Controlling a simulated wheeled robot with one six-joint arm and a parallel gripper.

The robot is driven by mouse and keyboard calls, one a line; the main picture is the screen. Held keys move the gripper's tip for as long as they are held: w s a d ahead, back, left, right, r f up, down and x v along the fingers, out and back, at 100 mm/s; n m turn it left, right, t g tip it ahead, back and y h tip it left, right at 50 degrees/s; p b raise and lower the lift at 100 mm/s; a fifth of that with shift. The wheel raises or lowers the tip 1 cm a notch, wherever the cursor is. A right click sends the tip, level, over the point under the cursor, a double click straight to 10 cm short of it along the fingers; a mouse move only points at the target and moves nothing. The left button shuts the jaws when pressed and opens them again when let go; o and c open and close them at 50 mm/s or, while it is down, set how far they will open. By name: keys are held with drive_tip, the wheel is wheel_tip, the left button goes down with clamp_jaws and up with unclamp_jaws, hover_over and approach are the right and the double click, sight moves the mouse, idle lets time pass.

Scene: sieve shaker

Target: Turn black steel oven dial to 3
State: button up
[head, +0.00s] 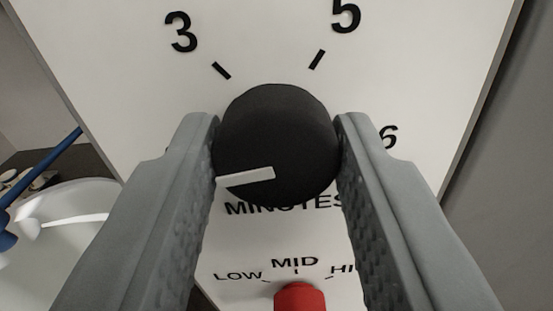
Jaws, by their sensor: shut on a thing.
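The black dial (290,130) sits on a white panel (268,50) in the head view. Its white pointer line points left and slightly down, below the tick by the 3 (181,32). My gripper (278,135) is shut on the dial, with one grey finger on its left side and one on its right. The 5 and a 6 also show around the dial. The left finger hides the marks where the pointer line aims. The word MINUTES below the dial is partly covered.
A red knob (300,297) is below the dial, with LOW, MID and a partly hidden HI label around it. At the left stand a white bowl-like thing (70,255) and a blue item (62,155). A grey surface (510,170) lies to the right of the panel.

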drive_tip(key=m, duration=1.2)
drive_tip(key=shift+m, duration=0.3)
idle(0.4)
drive_tip(key=o, duration=1)
drive_tip(key=shift+s, duration=0.1)
drive_tip(key=s, duration=1.7)
drive_tip(key=shift+s, duration=0.15)
